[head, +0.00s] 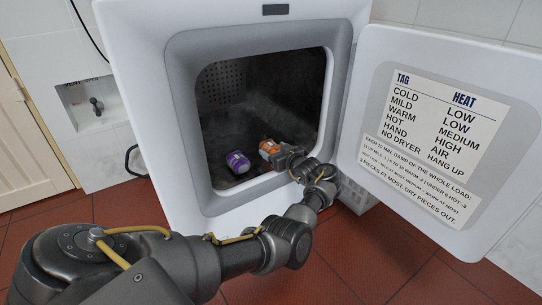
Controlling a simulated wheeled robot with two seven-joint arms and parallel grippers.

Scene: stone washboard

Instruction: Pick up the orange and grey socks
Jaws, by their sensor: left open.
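A rolled orange and grey bundle (268,147), which looks like the orange and grey socks, lies inside the open dryer drum. A rolled purple and grey bundle (238,162) lies to its left, a small gap apart. My left gripper (284,158) reaches in through the dryer opening and is at the near right side of the orange bundle. It is open, and its fingers are small and dark here, so contact with the bundle cannot be told. The gripper and wrist hide part of the orange bundle's lower right. My right gripper is not in view.
The white dryer (140,75) has a grey-rimmed square opening around my arm. Its door (440,215) stands open to the right, with a tag and heat chart (432,130) on it. Red tile floor lies in front.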

